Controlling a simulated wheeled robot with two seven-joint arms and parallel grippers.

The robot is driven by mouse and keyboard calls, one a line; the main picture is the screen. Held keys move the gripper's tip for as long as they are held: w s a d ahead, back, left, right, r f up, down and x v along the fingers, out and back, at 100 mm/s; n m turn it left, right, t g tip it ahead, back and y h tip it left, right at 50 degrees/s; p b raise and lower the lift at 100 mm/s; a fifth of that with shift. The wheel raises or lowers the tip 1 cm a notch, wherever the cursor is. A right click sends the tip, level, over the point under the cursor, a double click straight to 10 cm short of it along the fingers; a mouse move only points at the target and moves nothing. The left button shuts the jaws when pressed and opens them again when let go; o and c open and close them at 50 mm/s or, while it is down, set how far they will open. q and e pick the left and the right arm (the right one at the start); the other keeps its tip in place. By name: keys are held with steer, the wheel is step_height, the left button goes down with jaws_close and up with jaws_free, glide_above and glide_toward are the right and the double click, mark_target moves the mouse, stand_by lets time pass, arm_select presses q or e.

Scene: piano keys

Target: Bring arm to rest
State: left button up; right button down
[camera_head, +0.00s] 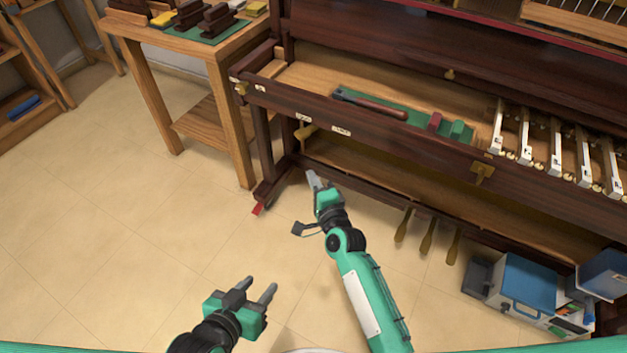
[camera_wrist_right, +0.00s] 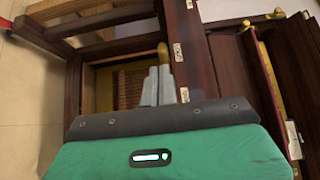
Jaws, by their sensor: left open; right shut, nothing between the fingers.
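My right gripper (camera_head: 312,180) is at the end of the green arm that rises from the bottom centre in the head view. Its fingers are shut with nothing between them, and it hangs in front of the piano's lower left part. In the right wrist view its closed fingertips (camera_wrist_right: 158,85) point toward the dark piano frame. My left gripper (camera_head: 257,290) is low in the head view, over the floor, with its fingers spread apart and empty. The piano (camera_head: 390,151) is dark brown with its keybed open, and some white keys (camera_head: 525,135) stand at the right.
A wooden side table (camera_head: 150,50) stands left of the piano. A hammer-like tool (camera_head: 370,105) lies on a green strip in the keybed. Brass pedals (camera_head: 427,236) jut out below. A blue toolbox (camera_head: 525,285) stands at the lower right. The tiled floor (camera_head: 100,220) at left is clear.

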arm_select(q)
steer(key=shift+a, duration=0.15)
arm_select(e)
steer(key=shift+s, duration=0.45)
